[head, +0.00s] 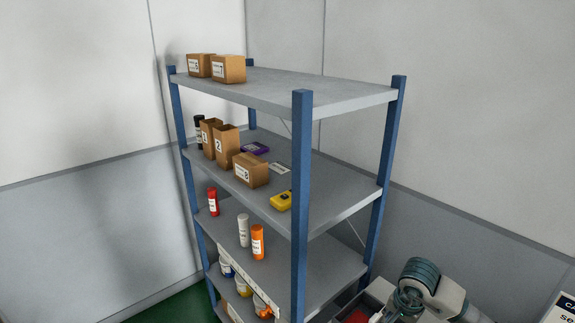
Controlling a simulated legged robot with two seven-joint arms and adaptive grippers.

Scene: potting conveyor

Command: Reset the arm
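One of my arms shows at the bottom right as a white and teal jointed link (432,288), beside the shelf's right front foot area. Its fingers cannot be made out. My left arm and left gripper are out of the picture. No gripper is seen holding anything.
A grey shelf rack with blue posts (301,190) fills the middle. Its top shelf (320,90) holds two boxes (229,69). Lower shelves hold boxes (251,170), a yellow item (281,201), an orange bottle (257,242) and jars. A grey bin (377,291) stands near my arm.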

